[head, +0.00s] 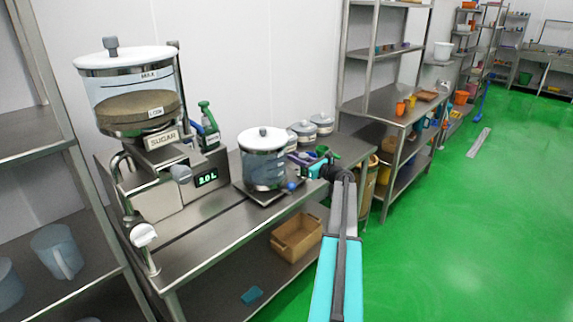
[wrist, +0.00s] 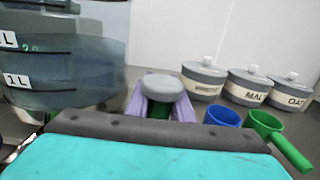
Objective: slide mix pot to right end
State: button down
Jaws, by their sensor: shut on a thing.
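The mix pot (head: 264,168) is a clear round pot with a white lid, upright on a dark plate on the steel bench. Its marked wall (wrist: 65,60) fills the left of the wrist view, close by. My gripper (head: 313,170) is at the pot's right side. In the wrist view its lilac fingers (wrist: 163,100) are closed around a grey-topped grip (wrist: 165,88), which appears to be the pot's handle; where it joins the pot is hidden.
The sugar dispenser (head: 150,120) stands at the bench's left, beside a 2.0 L display (head: 207,177). Lidded canisters (wrist: 247,85), a blue cup (wrist: 222,117) and a green scoop (wrist: 270,125) stand behind and right of my gripper.

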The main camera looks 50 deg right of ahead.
jog(key=d, duration=0.4)
jog(key=shift+s+d, duration=0.1)
jog(key=shift+d, duration=0.1)
jog(key=shift+d+r, duration=0.1)
jog(key=shift+d, duration=0.05)
jog(key=c, duration=1.6)
grip_release()
jog(key=shift+d, duration=0.1)
jog(key=shift+o, duration=0.2)
jog(key=shift+a, duration=0.2)
jog(key=shift+s, duration=0.2)
jog(key=s+b, duration=0.3)
jog(key=s, duration=1)
jog(key=shift+s, duration=0.2)
